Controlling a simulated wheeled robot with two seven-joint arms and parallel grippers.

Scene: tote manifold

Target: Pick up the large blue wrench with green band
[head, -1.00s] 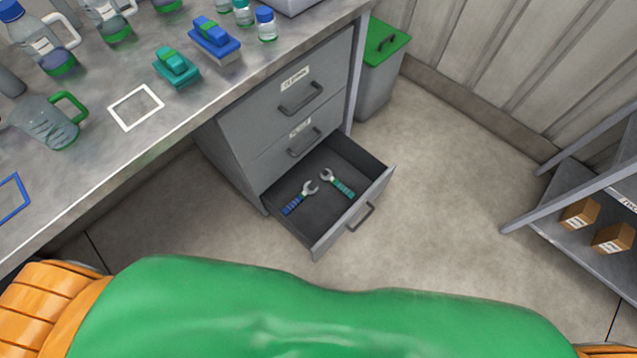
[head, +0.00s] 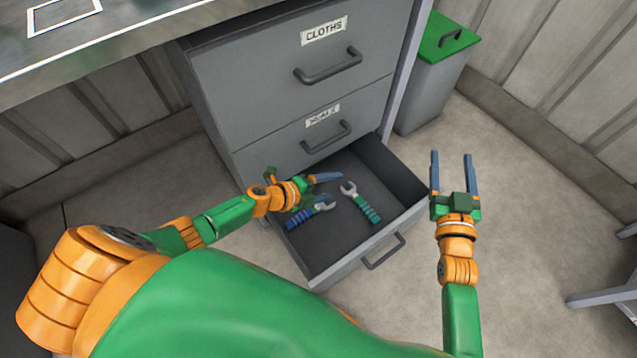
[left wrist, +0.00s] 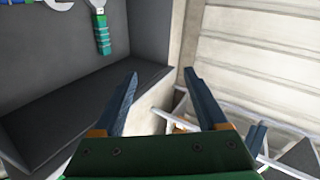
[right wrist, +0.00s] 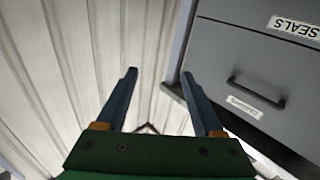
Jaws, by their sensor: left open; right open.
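The blue-handled wrench (head: 298,216) lies in the open bottom drawer (head: 325,250), on its left side. A green band on it is too small to make out. A teal-green-handled wrench (head: 366,207) lies to its right. My left gripper (head: 334,186) is open and empty above the drawer, partly covering the blue wrench in the head view. In the left wrist view the teal-green wrench (left wrist: 101,30) shows at the top left, outside the open fingers (left wrist: 160,73). My right gripper (head: 451,156) is open and empty, right of the drawer in the head view.
The grey cabinet (head: 250,95) with shut upper drawers stands behind the open drawer. The workbench (head: 130,25) is at upper left. A grey bin with a green lid (head: 447,40) stands right of the cabinet. The floor (head: 540,230) at right is clear up to a rack leg (head: 600,298).

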